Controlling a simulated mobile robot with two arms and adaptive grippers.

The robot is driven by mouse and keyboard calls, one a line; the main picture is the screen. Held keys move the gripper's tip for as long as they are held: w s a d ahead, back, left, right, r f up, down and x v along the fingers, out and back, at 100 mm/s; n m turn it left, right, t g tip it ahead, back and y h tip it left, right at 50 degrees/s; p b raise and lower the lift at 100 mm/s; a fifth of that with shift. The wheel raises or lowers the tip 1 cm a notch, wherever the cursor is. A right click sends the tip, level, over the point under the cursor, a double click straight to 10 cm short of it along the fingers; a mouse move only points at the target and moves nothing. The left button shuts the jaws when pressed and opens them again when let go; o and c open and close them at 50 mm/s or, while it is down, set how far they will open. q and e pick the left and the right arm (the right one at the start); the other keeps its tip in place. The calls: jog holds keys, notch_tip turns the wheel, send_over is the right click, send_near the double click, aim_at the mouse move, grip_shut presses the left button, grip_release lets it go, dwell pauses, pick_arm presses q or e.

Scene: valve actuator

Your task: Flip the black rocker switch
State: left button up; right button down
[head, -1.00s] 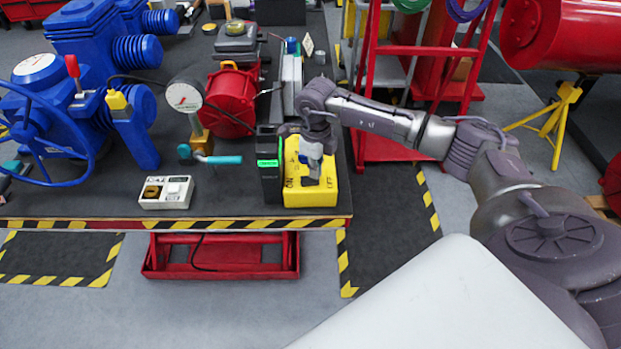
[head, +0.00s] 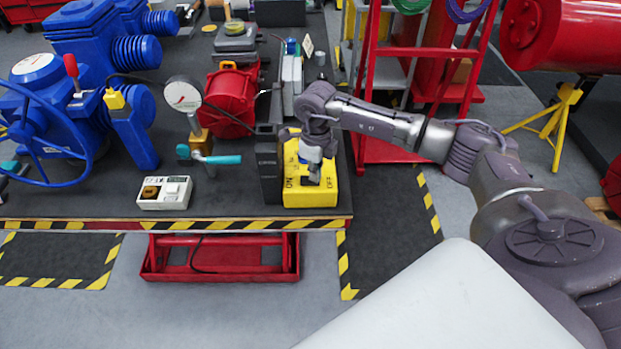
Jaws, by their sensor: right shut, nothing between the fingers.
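The yellow switch box (head: 325,197) stands at the front right corner of the dark table, with ON at its left and OFF at its right. My right gripper (head: 313,178) reaches down over the top of the box from the right. It is shut and holds nothing. The gripper covers the middle of the box, so the black rocker is mostly hidden and I cannot tell its tilt or whether the fingertips touch it. A black box (head: 268,182) stands just left of the yellow one, with its small display dark. My left gripper is out of view.
A white control box (head: 165,193), a gauge (head: 184,95) and a teal-handled valve (head: 217,159) stand to the left. A red reel (head: 228,103) is behind. Blue valve actuators (head: 95,40) fill the far left. A red ladder frame (head: 372,70) stands right of the table.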

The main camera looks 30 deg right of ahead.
jog(key=shift+s+f, duration=0.1)
jog(key=shift+w+r+p, duration=0.2)
jog(key=shift+r+p, duration=0.4)
jog(key=shift+r, duration=0.15)
jog(key=shift+r+p, duration=1.5)
jog(key=shift+r, duration=1.25)
jog(key=shift+s, duration=0.1)
jog(key=shift+f, duration=0.1)
